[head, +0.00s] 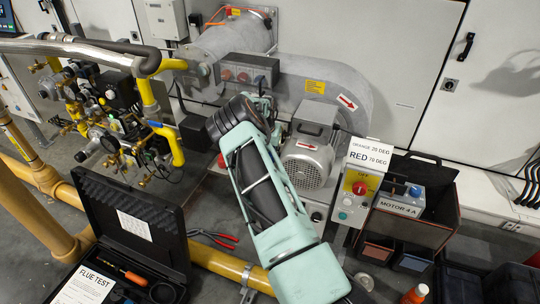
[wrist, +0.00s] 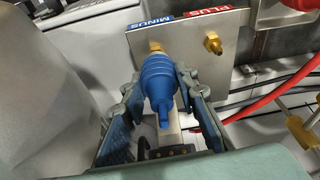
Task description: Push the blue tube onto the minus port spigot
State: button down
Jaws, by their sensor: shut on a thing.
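My gripper (wrist: 157,88) shows in the wrist view, its fingers closed from both sides on the blue tube (wrist: 158,72). The tube's ribbed, wide end points up the picture at the brass minus port spigot (wrist: 155,46), under the blue MINUS label (wrist: 152,23). The tube end overlaps the lower part of this spigot in the picture; I cannot tell whether it touches or is pushed on. In the head view my arm hides the gripper, the tube and the ports.
The brass plus port spigot (wrist: 212,43) stands right of the minus one on the metal plate (wrist: 190,50). A red hose (wrist: 275,88) runs at the right. In the head view, an open black case (head: 130,225) and red-handled pliers (head: 213,238) lie at the left.

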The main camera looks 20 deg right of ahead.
jog(key=shift+f+b, duration=0.55)
jog(key=shift+f, duration=0.15)
jog(key=c, duration=1.4)
grip_release()
jog(key=shift+c, duration=0.2)
jog(key=shift+r, duration=0.1)
jog(key=v, duration=1.2)
